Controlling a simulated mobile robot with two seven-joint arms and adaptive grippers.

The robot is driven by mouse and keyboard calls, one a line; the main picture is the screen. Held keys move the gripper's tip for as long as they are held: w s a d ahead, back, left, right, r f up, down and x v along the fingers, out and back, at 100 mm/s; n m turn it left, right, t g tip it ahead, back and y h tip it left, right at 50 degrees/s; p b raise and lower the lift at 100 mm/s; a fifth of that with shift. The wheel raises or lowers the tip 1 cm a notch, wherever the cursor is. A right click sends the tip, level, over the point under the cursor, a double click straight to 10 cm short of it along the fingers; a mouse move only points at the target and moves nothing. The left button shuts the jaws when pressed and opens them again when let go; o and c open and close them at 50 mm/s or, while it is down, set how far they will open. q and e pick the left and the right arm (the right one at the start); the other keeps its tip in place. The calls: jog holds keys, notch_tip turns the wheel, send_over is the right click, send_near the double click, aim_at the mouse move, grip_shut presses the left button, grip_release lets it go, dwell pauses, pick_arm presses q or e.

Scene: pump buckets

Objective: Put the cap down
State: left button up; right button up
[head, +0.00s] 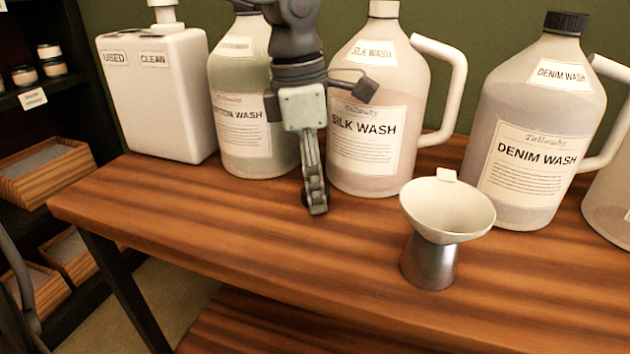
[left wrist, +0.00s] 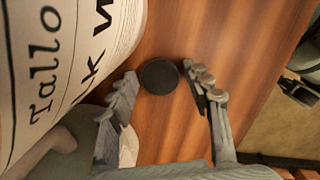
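The cap, a small round black disc (left wrist: 158,76), shows in the left wrist view against the wooden table top and appears to lie on it. My left gripper (head: 317,205) points down at the table in front of the silk wash jug (head: 370,110). In the left wrist view its fingers (left wrist: 165,88) are spread, one on each side of the cap, with a visible gap at least on the right. My right gripper is not in view.
A cream funnel (head: 447,212) sits on a metal cup (head: 429,265) to the right. The cotton wash jug (head: 243,120), the denim wash jug (head: 535,130) and a white pump bottle (head: 155,95) stand along the back. The table's (head: 250,235) front strip is clear.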

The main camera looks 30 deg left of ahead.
aim_at(305, 191)
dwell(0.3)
pick_arm(q)
jog(key=shift+r+p, duration=0.7)
jog(key=shift+r, duration=0.15)
jog(key=r, duration=0.7)
jog(key=a+r, duration=0.1)
jog(key=r, duration=0.3)
jog(key=shift+s+a+p, duration=0.1)
jog(key=shift+s+p, duration=0.2)
jog(key=shift+s, duration=0.1)
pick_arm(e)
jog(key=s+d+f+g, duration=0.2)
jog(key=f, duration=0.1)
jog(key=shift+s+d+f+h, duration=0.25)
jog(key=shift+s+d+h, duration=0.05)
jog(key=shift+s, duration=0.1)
